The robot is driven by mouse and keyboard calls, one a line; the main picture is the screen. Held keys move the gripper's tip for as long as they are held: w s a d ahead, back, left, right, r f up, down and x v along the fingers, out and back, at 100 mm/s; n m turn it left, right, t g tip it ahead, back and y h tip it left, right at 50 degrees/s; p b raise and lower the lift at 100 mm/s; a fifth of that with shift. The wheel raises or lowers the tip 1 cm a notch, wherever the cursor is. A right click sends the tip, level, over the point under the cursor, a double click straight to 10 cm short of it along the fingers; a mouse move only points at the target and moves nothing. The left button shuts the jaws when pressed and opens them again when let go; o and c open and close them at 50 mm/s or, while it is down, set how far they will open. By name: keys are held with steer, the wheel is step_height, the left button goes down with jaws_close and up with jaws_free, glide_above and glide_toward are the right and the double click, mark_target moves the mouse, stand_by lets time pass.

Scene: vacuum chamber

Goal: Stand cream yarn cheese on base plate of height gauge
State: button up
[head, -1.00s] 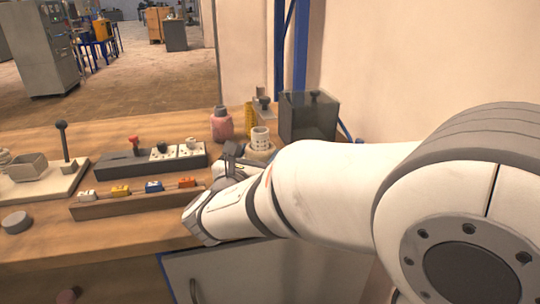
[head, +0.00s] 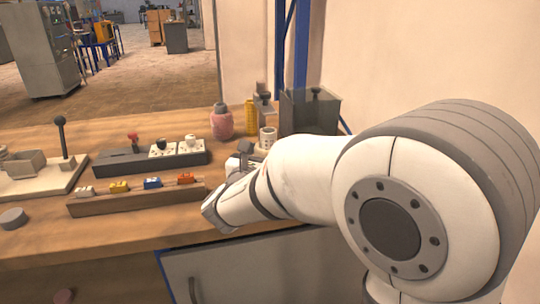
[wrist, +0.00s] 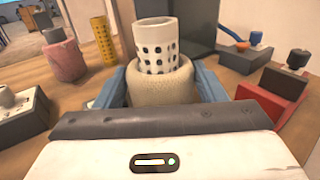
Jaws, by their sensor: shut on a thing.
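The cream yarn cheese (wrist: 161,84) sits between the blue fingers of my gripper (wrist: 160,86) in the wrist view. Its white perforated tube (wrist: 156,45) stands up out of the cream winding, roughly upright. In the head view the tube (head: 268,138) shows just beyond my wrist, near the back right of the bench; my arm partly hides the winding. My gripper is shut on the cheese. I cannot tell whether its underside touches the bench. I cannot surely identify the height gauge; a dark post with a ball top (head: 61,135) stands on a pale plate (head: 62,186) at far left.
A socket strip (head: 180,152) and a wooden rail with coloured connectors (head: 135,202) lie left. A red block (wrist: 272,95) is right in the wrist view.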

steer(key=shift+f, duration=0.1)
steer(key=o, duration=1.1)
